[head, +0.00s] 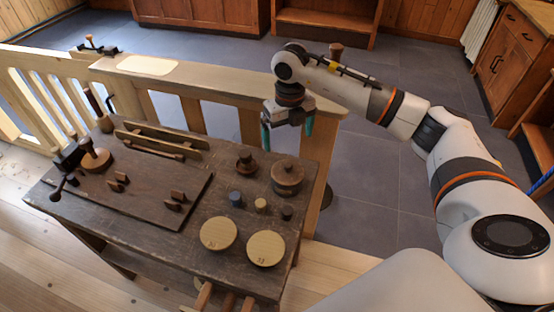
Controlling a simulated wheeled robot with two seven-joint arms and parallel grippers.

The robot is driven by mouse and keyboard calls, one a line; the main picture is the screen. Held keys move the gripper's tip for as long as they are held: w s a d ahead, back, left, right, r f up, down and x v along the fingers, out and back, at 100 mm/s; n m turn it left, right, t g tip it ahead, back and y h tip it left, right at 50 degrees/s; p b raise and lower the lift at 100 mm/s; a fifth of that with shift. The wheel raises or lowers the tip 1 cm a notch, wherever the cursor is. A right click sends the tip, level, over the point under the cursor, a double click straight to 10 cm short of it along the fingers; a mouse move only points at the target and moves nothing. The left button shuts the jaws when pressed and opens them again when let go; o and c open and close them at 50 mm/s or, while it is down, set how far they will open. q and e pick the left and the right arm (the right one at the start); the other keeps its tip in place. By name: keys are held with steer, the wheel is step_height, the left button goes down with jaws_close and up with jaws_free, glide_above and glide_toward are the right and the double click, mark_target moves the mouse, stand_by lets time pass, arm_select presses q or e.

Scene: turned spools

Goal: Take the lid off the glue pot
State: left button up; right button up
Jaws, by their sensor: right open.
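A round brown pot (287,186), which looks like the glue pot, stands near the right back corner of the dark wooden table. Its lid (288,168) sits on top, with a small knob in the middle. My right gripper (288,137) is above and behind the pot in the picture, pointing down. Its two teal-tipped fingers are apart with nothing between them, and it does not touch the lid. My left gripper is not in view.
A small brown turned piece (246,163) stands left of the pot. Small cylinders, including a dark grey one (236,199), and two pale round discs (218,233) (265,248) lie in front. A wooden railing (215,83) runs behind the table (150,245). A board (135,195) with fittings covers the left side.

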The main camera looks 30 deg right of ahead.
glide_above(288, 164)
steer(key=f, duration=0.3)
steer(key=f+p, duration=0.1)
steer(key=shift+s+d+f, duration=0.15)
steer(key=shift+s+f, duration=0.25)
steer(key=shift+w+f, duration=0.2)
steer(key=shift+f, duration=0.15)
steer(key=f, duration=0.1)
steer(key=f+p, duration=0.1)
steer(key=shift+w+a+f, duration=0.1)
steer(key=shift+a+f, duration=0.1)
steer(key=shift+f, duration=0.2)
step_height(288, 164, down, 2)
steer(key=shift+f, duration=0.1)
steer(key=shift+w+f, duration=0.1)
steer(key=shift+f, duration=0.05)
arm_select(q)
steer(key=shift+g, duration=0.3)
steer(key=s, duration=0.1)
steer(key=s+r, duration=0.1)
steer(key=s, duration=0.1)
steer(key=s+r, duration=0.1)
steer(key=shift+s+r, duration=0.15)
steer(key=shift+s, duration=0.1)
arm_select(e)
steer(key=c, duration=0.8)
